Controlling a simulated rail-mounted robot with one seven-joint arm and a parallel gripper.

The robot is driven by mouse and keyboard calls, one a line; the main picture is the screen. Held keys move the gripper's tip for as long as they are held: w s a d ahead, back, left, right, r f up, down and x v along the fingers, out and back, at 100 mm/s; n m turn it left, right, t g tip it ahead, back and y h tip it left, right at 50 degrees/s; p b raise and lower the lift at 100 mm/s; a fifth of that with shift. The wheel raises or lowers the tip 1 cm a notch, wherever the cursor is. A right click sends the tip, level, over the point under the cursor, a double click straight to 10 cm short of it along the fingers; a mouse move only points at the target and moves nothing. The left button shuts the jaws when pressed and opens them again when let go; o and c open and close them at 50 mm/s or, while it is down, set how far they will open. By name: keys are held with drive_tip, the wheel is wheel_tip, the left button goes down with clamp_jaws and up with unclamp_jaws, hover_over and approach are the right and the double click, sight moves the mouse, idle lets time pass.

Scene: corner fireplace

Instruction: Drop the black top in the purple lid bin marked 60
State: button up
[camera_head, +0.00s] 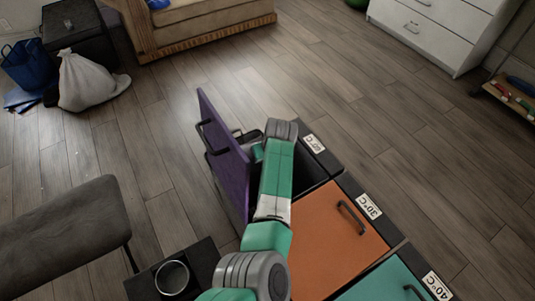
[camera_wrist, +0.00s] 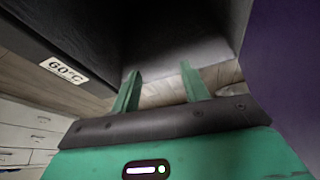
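The purple lid (camera_head: 223,155) stands raised on its bin, whose dark rim carries a 60°C label (camera_head: 314,144). The label also shows in the wrist view (camera_wrist: 64,71), with the purple lid (camera_wrist: 287,65) at the right edge. My arm reaches over this bin beside the raised lid. In the head view my gripper is mostly hidden by the arm and lid. In the wrist view my gripper (camera_wrist: 158,82) has its two green fingers apart, with nothing seen held between them. I cannot make out the black top; the bin's inside is very dark.
An orange-lidded bin (camera_head: 330,245) marked 30°C and a teal-lidded bin (camera_head: 385,285) marked 40°C adjoin, both shut. A grey padded seat (camera_head: 60,235) and a metal cup (camera_head: 172,278) stand left. A white drawer unit (camera_head: 440,30) is at the upper right. Floor between is clear.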

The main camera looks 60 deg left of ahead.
drive_tip(key=p+v, duration=0.4)
drive_tip(key=v, duration=0.3)
drive_tip(key=shift+d+r, duration=0.2)
drive_tip(key=shift+r, duration=0.2)
